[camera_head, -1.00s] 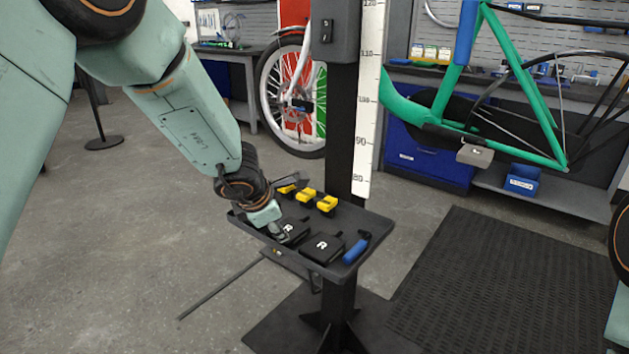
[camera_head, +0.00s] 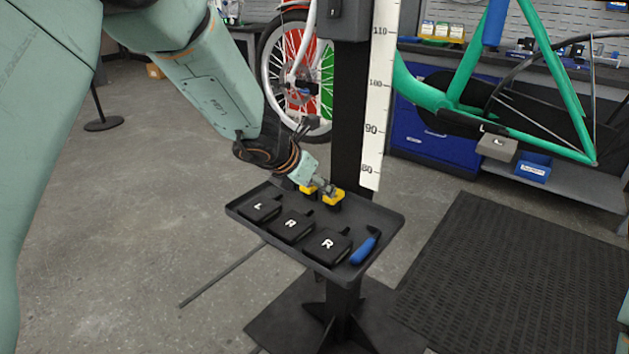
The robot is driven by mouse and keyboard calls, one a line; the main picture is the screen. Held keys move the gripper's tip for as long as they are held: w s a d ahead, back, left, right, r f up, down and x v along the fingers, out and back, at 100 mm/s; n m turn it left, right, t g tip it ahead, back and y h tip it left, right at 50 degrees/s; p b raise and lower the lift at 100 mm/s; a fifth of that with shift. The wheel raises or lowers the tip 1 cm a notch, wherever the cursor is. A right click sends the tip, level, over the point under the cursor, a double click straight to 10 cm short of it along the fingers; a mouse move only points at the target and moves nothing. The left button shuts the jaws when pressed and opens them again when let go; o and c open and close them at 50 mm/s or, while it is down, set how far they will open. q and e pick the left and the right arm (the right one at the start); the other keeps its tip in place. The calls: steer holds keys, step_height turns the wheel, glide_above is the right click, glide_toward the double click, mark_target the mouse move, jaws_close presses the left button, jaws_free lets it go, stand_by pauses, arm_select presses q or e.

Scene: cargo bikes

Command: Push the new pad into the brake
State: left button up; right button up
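A black tray (camera_head: 385,246) on a post holds several small parts. Yellow-topped pieces (camera_head: 334,198) stand along its back edge, possibly the pads. Another yellow piece (camera_head: 306,189) is partly hidden by my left gripper (camera_head: 327,189). That gripper is at the back of the tray, right at the yellow pieces. Its fingers are small and overlap them, so I cannot tell whether it is open or shut. A grey block (camera_head: 498,147) hangs below the green bike frame (camera_head: 535,75); I cannot tell whether it is the brake. My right gripper is out of view.
Black lettered blocks (camera_head: 326,245) and a blue-handled tool (camera_head: 364,250) lie in the tray's front. A dark post with a white scale (camera_head: 377,110) rises behind it. A thin rod (camera_head: 222,273) sticks out low left. A black mat (camera_head: 500,275) covers the right floor.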

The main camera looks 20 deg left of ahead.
arm_select(q)
steer(key=x, duration=0.3)
steer(key=shift+w+d+f, duration=0.15)
steer(key=shift+f, duration=0.1)
steer(key=shift+w+d+f, duration=0.1)
steer(key=shift+w+f, duration=0.25)
steer(key=shift+f, duration=0.1)
steer(key=x, duration=0.2)
steer(key=shift+w+d+f, duration=0.1)
steer(key=shift+w+f, duration=0.2)
steer(key=shift+w+d+f+p, duration=0.15)
steer(key=shift+w+f+p, duration=0.2)
steer(key=shift+w+f, duration=0.2)
steer(key=shift+f, duration=0.15)
steer(key=shift+c, duration=0.2)
steer(key=c, duration=0.7)
